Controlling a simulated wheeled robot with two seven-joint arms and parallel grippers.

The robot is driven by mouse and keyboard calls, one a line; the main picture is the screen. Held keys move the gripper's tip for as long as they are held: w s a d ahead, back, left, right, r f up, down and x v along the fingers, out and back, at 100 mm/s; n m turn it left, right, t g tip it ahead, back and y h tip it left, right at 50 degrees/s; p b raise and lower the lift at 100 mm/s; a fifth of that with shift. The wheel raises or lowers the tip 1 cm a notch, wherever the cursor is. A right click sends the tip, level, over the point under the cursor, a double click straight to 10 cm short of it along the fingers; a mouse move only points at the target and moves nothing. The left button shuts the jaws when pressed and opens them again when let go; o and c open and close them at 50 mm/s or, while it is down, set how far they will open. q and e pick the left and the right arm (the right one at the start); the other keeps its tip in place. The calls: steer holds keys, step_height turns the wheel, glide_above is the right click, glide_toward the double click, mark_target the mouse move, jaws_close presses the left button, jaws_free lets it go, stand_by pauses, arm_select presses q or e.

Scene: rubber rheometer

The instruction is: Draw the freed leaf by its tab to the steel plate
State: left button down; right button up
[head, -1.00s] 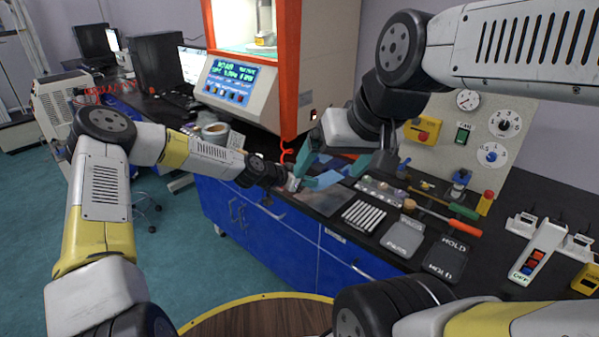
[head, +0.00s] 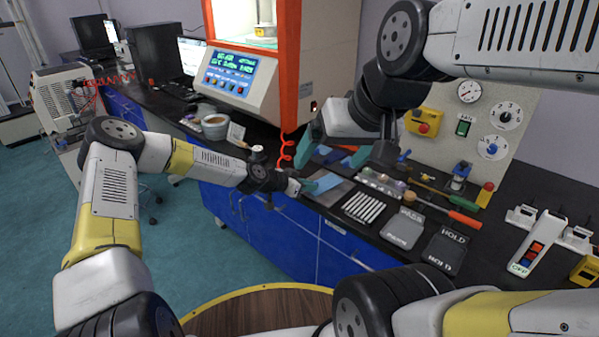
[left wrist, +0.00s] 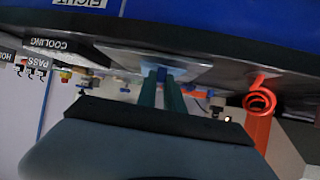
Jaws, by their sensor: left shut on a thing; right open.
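My left gripper (head: 330,180) reaches in from the left, low over the grey steel plate (head: 325,197) at the bench's front edge. Its teal fingers are shut on the small blue leaf's tab (left wrist: 161,75), which shows between the fingertips in the left wrist view, with the plate (left wrist: 125,62) behind it. The fingers hide much of the leaf in the head view; I cannot tell whether it touches the plate. My right gripper (head: 336,152) is open above and behind the plate, its teal fingers wide apart. Blue-grey material (head: 333,157) shows on the bench between them.
Tools with green and orange handles (head: 464,218) lie behind. A red coiled cord (head: 287,150) hangs below the orange-framed machine (head: 235,80).

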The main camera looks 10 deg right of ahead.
stand_by(0.3)
arm_select(q)
steer(key=c, duration=1.4)
jaws_free()
steer(key=shift+s+d+v, duration=0.1)
steer(key=shift+s+v, duration=0.05)
steer(key=shift+v, duration=1.05)
steer(key=shift+s+d+v, duration=0.1)
steer(key=shift+v, duration=1.1)
steer(key=shift+s+d+v, duration=0.1)
steer(key=shift+s+v, duration=0.05)
steer(key=shift+v, duration=1)
steer(key=shift+r, duration=0.15)
